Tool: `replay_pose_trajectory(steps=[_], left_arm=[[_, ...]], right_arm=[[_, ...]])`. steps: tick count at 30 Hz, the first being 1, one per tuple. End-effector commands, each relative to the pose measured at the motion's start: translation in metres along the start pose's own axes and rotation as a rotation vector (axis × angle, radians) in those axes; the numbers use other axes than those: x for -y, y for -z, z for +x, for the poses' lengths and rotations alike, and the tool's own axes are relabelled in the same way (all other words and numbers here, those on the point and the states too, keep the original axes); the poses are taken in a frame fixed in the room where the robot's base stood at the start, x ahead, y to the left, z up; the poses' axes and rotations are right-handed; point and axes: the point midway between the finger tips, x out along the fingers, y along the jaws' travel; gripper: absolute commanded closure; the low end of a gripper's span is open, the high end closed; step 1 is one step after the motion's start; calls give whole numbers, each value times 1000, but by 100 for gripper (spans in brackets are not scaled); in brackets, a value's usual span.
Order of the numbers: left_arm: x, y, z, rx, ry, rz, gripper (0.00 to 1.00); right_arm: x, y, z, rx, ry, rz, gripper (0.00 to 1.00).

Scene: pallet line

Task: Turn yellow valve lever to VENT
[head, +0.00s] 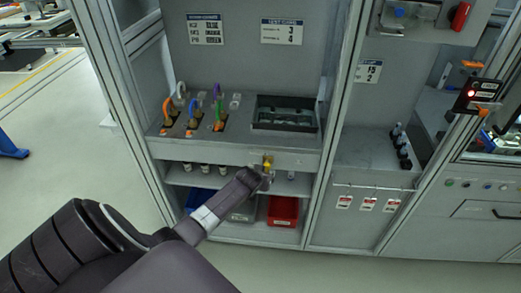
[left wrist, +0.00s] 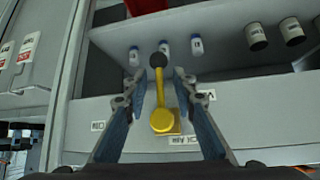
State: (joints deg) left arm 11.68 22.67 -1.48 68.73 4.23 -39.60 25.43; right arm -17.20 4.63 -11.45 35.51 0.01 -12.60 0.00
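The yellow valve lever (left wrist: 160,95) is on the front panel of the bench. It has a round yellow hub (left wrist: 162,121) and a dark knob (left wrist: 157,60) at its free end. In the left wrist view, where labels appear upside down, the lever points up, toward the lower shelf. In the head view its yellow part (head: 267,162) shows just above my left gripper (head: 260,179). In the wrist view my left gripper (left wrist: 160,76) is open, with one finger on each side of the lever near the knob. Gaps show on both sides. My right gripper is not in view.
Small labels sit around the valve (left wrist: 98,125); one, partly hidden by a finger, starts with V (left wrist: 206,95). White bottles (left wrist: 196,44) and cans (left wrist: 257,36) stand on the lower shelf. A red bin (head: 283,211) sits below. A dark tray (head: 285,114) is on the top.

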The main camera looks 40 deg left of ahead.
Motion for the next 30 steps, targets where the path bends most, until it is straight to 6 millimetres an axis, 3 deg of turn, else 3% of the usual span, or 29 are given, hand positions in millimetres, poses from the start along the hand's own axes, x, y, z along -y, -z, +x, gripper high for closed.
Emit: replay_pose_trajectory(steps=[16,30], left_arm=[[0,-3,-70,4,-1,1,75],[0,-3,-83,6,0,0,75]], right_arm=[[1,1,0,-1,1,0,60],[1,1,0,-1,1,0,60]])
